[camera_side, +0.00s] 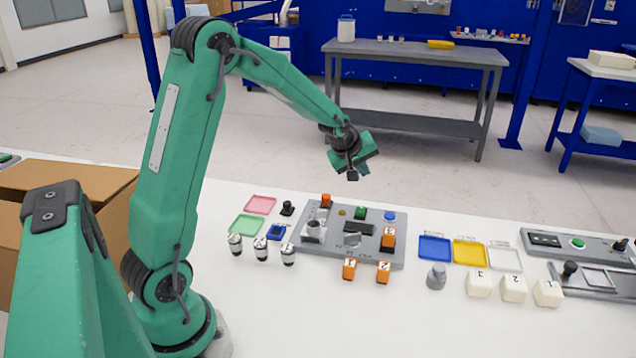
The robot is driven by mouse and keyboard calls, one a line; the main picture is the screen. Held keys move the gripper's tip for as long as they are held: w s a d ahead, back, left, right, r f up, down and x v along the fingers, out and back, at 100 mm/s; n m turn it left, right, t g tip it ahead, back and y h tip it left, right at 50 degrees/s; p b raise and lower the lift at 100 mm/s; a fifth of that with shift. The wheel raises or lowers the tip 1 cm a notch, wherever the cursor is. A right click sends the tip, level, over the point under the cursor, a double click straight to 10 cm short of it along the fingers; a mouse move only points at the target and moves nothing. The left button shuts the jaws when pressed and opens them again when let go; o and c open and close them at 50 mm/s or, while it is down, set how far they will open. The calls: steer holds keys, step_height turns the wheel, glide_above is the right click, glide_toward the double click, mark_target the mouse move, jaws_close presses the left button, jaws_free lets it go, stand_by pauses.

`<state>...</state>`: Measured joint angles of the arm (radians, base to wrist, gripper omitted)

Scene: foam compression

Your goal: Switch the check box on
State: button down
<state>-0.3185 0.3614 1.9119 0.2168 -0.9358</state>
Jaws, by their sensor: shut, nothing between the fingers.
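No label reading "check box" is legible. A long grey box (550,252) at the far right has a dark window with small green marks, a green button (577,243) and a black knob (620,245). The state of its switch cannot be told. A grey panel (340,251) in the middle of the table carries a green button (361,213), a blue button (389,215), a dark display (358,229) and a silver cylinder (314,230). My gripper (358,174) is shut and empty, in the air above the panel's back edge, apart from everything.
Orange numbered blocks (349,268) and banded white cylinders (260,248) stand before and beside the panel. Blue (435,247), yellow (470,253), pink (261,204) and green (246,225) trays lie around. White numbered blocks (513,288) stand front right. The front table is clear.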

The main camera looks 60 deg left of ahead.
mark_target(358, 212)
steer(key=shift+s+d+f, duration=0.15)
steer(key=shift+f, duration=1.3)
steer(key=shift+s+d+f, duration=0.2)
steer(key=shift+f, duration=1.25)
steer(key=shift+s+d+f, duration=0.15)
steer(key=shift+f, duration=1.3)
steer(key=shift+s+f, duration=0.1)
steer(key=shift+f, duration=0.65)
steer(key=shift+r, duration=0.15)
steer(key=shift+a+r, duration=0.1)
steer(key=shift+r, duration=0.55)
stand_by(0.4)
steer(key=shift+w+a+r, duration=0.15)
steer(key=shift+w+r, duration=0.05)
steer(key=shift+r, duration=1.05)
steer(key=shift+w+a+r, duration=0.15)
steer(key=shift+r, duration=1.1)
